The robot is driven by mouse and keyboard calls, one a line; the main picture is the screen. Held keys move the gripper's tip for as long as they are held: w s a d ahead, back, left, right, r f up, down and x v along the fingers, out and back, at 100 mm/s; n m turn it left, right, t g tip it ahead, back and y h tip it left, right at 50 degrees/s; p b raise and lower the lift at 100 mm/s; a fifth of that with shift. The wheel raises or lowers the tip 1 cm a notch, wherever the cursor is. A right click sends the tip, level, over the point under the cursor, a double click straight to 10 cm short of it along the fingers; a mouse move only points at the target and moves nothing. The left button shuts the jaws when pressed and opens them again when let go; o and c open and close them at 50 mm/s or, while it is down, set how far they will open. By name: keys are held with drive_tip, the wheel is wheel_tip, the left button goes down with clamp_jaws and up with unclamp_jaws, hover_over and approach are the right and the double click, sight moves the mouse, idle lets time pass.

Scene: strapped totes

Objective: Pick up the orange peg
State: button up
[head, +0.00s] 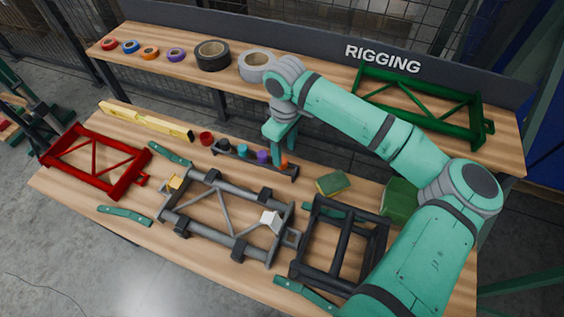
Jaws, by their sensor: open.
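The orange peg (284,161) stands at the right end of a dark peg rack (232,161) on the front worktop. Its upper part is partly hidden by my gripper. My gripper (280,146) is open, pointing down just above and around the top of the peg. Whether the fingers touch the peg cannot be told. A purple peg (263,156) stands next to it in the rack, with a blue peg (243,151) and a dark peg (224,145) further left.
A grey strapped frame (215,207) lies in front of the rack. A red frame (95,160), yellow level (145,121), black crate frame (340,240) and green-yellow sponge (333,183) surround it. Tape rolls (213,56) and a green frame (420,105) sit on the back shelf.

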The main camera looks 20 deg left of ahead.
sight(283, 161)
drive_tip(key=shift+f, duration=0.55)
drive_tip(key=shift+w+a+f, duration=0.1)
drive_tip(key=shift+f, duration=0.75)
drive_tip(key=shift+w+a+f, duration=0.15)
drive_tip(key=shift+f, duration=0.7)
drive_tip(key=shift+w+a+f, duration=0.1)
drive_tip(key=shift+f, duration=0.75)
drive_tip(key=c, duration=1.2)
